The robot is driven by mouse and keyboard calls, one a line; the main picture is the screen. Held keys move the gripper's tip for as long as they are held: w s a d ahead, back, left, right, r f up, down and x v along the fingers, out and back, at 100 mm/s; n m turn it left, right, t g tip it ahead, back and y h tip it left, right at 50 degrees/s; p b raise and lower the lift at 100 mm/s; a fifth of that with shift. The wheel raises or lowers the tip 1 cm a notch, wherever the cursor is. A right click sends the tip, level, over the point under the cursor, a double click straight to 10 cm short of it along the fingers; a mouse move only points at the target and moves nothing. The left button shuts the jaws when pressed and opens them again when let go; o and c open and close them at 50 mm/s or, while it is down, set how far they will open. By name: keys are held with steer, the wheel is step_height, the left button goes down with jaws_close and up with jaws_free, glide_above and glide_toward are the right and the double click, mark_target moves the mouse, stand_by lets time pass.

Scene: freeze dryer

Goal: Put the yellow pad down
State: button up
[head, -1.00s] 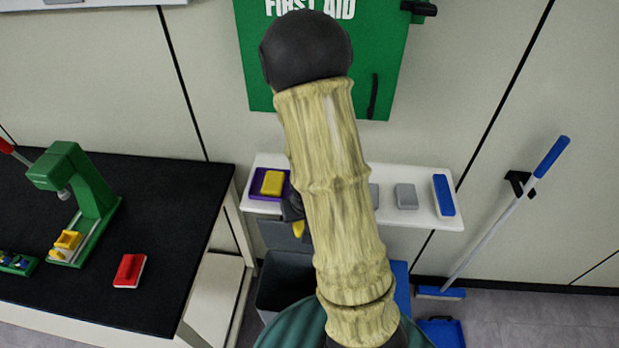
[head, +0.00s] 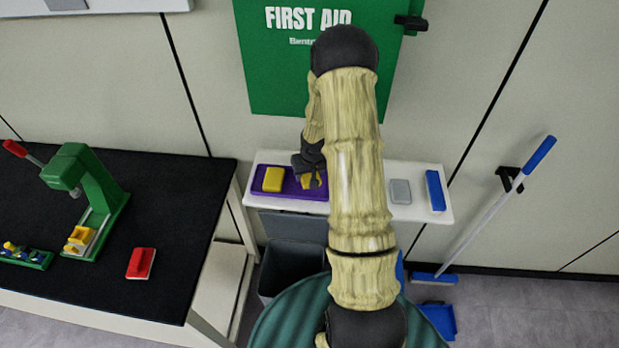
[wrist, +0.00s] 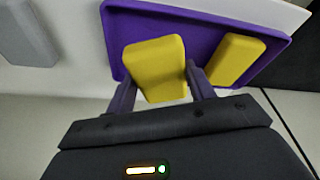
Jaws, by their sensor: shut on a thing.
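My gripper (head: 311,174) is shut on a yellow pad (wrist: 155,68), one finger on each side of it in the wrist view. The held pad is over the purple tray (head: 290,193); I cannot tell whether it touches the tray floor. A second yellow pad (head: 273,179) lies in the left part of the tray in the head view. It also shows right of the held pad in the wrist view (wrist: 236,60). The tray sits on a white wall shelf (head: 425,214). My arm hides the middle of the shelf in the head view.
A grey pad (head: 400,191) and a blue pad (head: 435,190) lie on the shelf right of my arm. A green first aid cabinet (head: 275,75) hangs above. A black-topped table (head: 185,250) stands at left, with a green press (head: 95,190) and a red pad (head: 141,263).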

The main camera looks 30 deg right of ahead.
mark_target(310, 176)
steer(key=shift+f, duration=0.1)
steer(key=shift+f+p, duration=0.7)
steer(key=shift+f, duration=0.95)
steer(key=shift+f, duration=0.2)
steer(key=o, duration=1)
steer(key=b+v, duration=0.2)
steer(key=v, duration=1)
steer(key=shift+r, duration=0.2)
